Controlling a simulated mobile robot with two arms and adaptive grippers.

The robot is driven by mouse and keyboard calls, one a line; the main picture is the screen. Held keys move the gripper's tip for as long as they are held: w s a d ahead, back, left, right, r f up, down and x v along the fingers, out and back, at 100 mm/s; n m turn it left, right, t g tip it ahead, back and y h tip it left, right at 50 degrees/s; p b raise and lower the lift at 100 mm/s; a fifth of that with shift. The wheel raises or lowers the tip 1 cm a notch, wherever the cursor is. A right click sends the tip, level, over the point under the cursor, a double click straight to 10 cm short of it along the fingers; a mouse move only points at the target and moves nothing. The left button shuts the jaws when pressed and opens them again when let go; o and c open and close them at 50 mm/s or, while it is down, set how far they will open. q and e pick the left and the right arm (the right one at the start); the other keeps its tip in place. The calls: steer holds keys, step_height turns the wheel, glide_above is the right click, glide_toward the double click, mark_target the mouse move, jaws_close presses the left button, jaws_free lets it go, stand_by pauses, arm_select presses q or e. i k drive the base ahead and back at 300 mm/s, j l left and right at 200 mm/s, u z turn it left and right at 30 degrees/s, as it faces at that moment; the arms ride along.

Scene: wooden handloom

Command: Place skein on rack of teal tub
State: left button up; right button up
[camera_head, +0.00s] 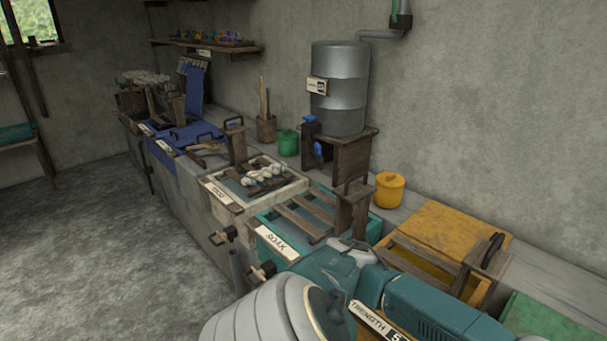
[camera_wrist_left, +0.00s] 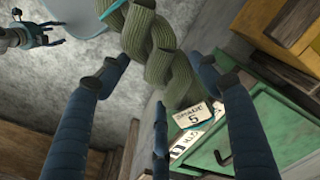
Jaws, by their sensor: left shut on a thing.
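The teal tub (camera_head: 373,232) stands on the bench, labelled SOAK, with a bare wooden slat rack (camera_head: 305,215) across it and a wooden post at its back right. In the left wrist view, a thick twisted olive-green skein (camera_wrist_left: 150,40) hangs between the dark blue fingers of my left gripper (camera_wrist_left: 170,80), which is shut on it. Part of the skein is out of frame. Neither gripper shows in the head view, where a large arm link fills the bottom. My right gripper (camera_wrist_left: 35,35) appears at the wrist view's upper left, its small fingers spread and empty.
Left of the teal tub, a white tub (camera_head: 215,203) has pale skeins (camera_head: 265,175) on its rack. To the right stands a yellow tub (camera_head: 445,225). A metal barrel (camera_head: 340,88) and yellow pot (camera_head: 389,190) are behind. Wooden posts rise between tubs.

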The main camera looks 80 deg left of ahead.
mark_target(305, 203)
steer(key=k+j, duration=0.25)
steer(key=j, duration=0.3)
steer(key=k+j+z, duration=0.1)
steer(key=j, duration=0.45)
steer(key=k+j+z, duration=0.1)
steer(key=k+j, duration=0.25)
steer(key=j, duration=0.2)
steer(key=k+j, duration=0.25)
steer(key=j, duration=0.25)
steer(key=k+j+z, duration=0.1)
steer(key=k+j, duration=0.2)
steer(key=j, duration=0.25)
steer(key=k+j, duration=0.25)
steer(key=j, duration=0.25)
steer(key=k+j+z, duration=0.15)
steer(key=k+j, duration=0.15)
steer(key=j, duration=0.2)
steer(key=k+j, duration=0.3)
steer(key=j, duration=0.15)
steer(key=i+j, duration=0.2)
steer(key=i, duration=0.15)
steer(key=i+j+z, duration=0.1)
steer(key=i+j, duration=0.15)
steer(key=i, duration=0.1)
